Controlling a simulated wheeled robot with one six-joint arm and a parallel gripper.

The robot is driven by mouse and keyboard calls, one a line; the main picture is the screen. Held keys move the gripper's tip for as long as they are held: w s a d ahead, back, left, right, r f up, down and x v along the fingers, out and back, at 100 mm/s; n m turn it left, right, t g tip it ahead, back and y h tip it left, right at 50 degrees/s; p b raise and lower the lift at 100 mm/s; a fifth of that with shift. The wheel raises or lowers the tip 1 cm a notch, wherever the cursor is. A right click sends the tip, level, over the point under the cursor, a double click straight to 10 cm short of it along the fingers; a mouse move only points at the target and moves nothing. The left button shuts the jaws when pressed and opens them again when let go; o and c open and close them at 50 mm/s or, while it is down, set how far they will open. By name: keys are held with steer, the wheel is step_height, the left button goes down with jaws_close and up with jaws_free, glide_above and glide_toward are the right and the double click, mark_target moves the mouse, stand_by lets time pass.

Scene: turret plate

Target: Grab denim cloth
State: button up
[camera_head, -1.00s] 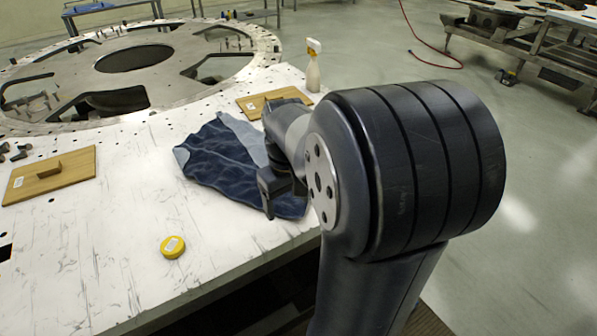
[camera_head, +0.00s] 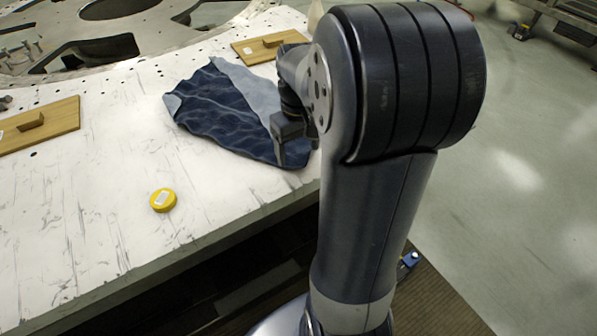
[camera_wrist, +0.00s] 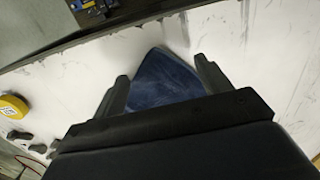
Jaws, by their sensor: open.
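The denim cloth (camera_head: 215,105) lies rumpled on the white table, dark blue with a paler folded strip. My gripper (camera_head: 279,150) is over its right front part, near the table's front edge; my arm hides some of the cloth there. In the wrist view a blue corner of the cloth (camera_wrist: 164,78) shows between the two spread fingers of my gripper (camera_wrist: 160,80). The gripper is open. I cannot tell whether the fingers touch the cloth.
A yellow tape-like disc (camera_head: 162,200) sits on the table (camera_head: 110,215) left of the cloth. A large round metal plate (camera_head: 75,40) lies at the back left.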

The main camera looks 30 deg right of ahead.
mark_target(298, 170)
steer(key=shift+f+b, duration=0.4)
steer(key=shift+f, duration=1.1)
steer(key=shift+f, duration=0.1)
steer(key=shift+f+b, duration=0.5)
steer(key=shift+f, duration=0.15)
steer(key=shift+c, duration=0.6)
steer(key=c, duration=1.4)
steer(key=shift+r, duration=0.15)
jaws_close()
step_height(298, 170, up, 12)
steer(key=p, duration=1)
steer(key=shift+p, duration=0.3)
